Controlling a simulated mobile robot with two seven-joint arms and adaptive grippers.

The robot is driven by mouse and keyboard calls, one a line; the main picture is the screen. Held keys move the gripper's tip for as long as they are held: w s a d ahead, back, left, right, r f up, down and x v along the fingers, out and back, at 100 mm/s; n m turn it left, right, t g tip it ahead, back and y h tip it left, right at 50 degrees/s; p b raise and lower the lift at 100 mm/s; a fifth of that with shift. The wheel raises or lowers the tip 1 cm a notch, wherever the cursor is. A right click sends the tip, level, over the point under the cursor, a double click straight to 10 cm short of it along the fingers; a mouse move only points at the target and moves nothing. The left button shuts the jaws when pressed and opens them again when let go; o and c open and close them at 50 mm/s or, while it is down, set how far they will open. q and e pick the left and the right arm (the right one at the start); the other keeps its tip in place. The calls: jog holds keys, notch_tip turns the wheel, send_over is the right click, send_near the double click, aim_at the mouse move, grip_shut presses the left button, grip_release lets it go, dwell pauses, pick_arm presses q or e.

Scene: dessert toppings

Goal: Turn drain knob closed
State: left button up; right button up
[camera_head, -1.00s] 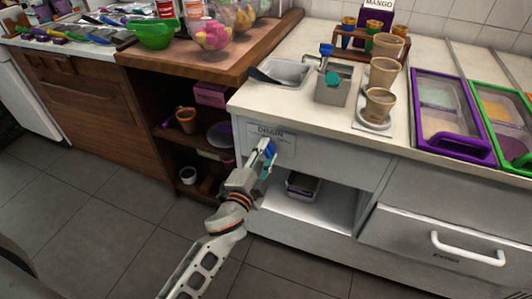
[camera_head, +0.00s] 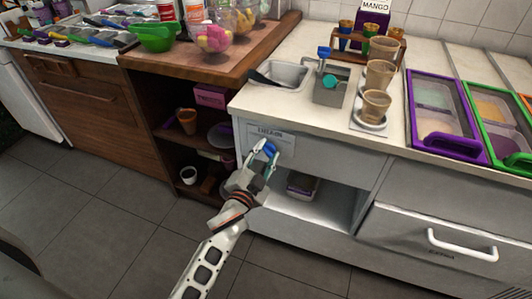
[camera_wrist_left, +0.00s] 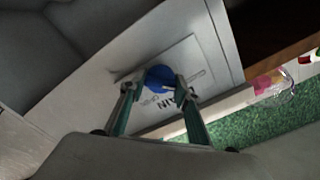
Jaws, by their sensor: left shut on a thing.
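The blue drain knob (camera_head: 270,149) is on the white counter's front panel, just below a label plate (camera_head: 272,134) that is blurred in the head view. In the left wrist view the round blue knob (camera_wrist_left: 159,78) sits between my fingertips, next to the letters of the label. My left gripper (camera_head: 262,156) reaches up to the panel from below and is shut on the knob, with one finger on each side. The gripper also shows in the left wrist view (camera_wrist_left: 157,90). The fingers hide part of the knob's sides. My right gripper is not in view.
Above the panel is a small sink basin (camera_head: 279,76) and a grey metal container (camera_head: 331,88) on the counter. Below the panel is an open shelf holding a small tub (camera_head: 302,186). A drawer with a white handle (camera_head: 462,245) is at the right.

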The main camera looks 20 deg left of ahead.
pick_arm(q)
jog(key=o, duration=1.1)
jog(key=shift+o, duration=0.2)
jog(key=s, duration=1.2)
jog(key=shift+a, duration=0.15)
